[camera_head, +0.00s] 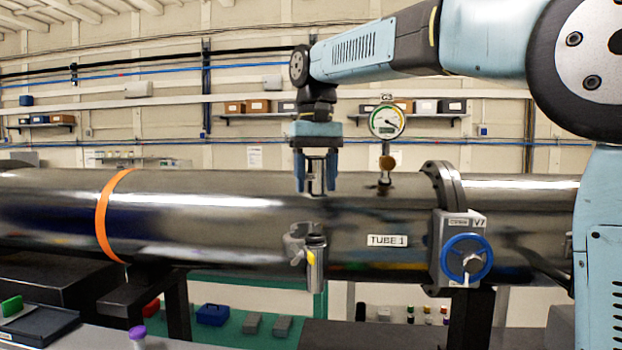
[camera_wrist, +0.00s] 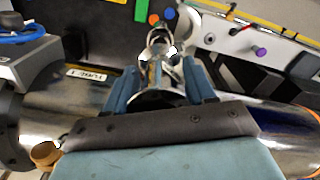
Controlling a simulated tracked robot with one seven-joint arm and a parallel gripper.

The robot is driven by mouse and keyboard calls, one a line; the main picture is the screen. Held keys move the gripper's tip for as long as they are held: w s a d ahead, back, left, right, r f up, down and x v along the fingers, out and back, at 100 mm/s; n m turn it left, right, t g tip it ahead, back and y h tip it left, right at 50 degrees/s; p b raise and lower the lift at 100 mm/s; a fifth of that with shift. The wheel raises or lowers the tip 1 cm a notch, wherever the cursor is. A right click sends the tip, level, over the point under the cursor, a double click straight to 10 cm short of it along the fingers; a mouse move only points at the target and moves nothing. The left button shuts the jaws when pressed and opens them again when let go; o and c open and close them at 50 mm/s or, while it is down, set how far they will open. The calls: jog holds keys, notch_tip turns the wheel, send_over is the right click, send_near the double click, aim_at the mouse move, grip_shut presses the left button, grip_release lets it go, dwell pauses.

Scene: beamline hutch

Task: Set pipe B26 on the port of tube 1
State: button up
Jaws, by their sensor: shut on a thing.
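Tube 1 (camera_head: 250,215) is a long shiny metal tube lying across the head view, with a "TUBE 1" label (camera_head: 387,240). Its port (camera_head: 315,265) sticks out of the front side as a short upright metal cylinder with a yellow mark. The port also shows in the wrist view (camera_wrist: 160,42), beyond my fingers. My gripper (camera_head: 316,188) points down, in front of the tube's upper part and above the port. It is shut on a small, narrow pipe (camera_head: 317,175) with a pale label, too small to read. The fingers partly hide the pipe, which is apart from the port.
A gauge (camera_head: 387,121) stands on the tube to the right of my gripper. A flange (camera_head: 447,190) and a valve with a blue handwheel (camera_head: 466,257) are farther right. An orange band (camera_head: 108,215) circles the tube at left. Below are trays and small objects.

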jog(key=shift+w, duration=0.4)
jog(key=shift+f, duration=0.2)
jog(key=shift+a+f, duration=0.1)
jog(key=shift+f, duration=3)
jog(key=shift+s+f, duration=0.1)
jog(key=shift+f, duration=0.45)
jog(key=o, duration=1.2)
jog(key=shift+o, duration=0.2)
jog(key=shift+r, duration=0.1)
notch_tip(320, 180, up, 13)
jog(key=shift+r, duration=0.2)
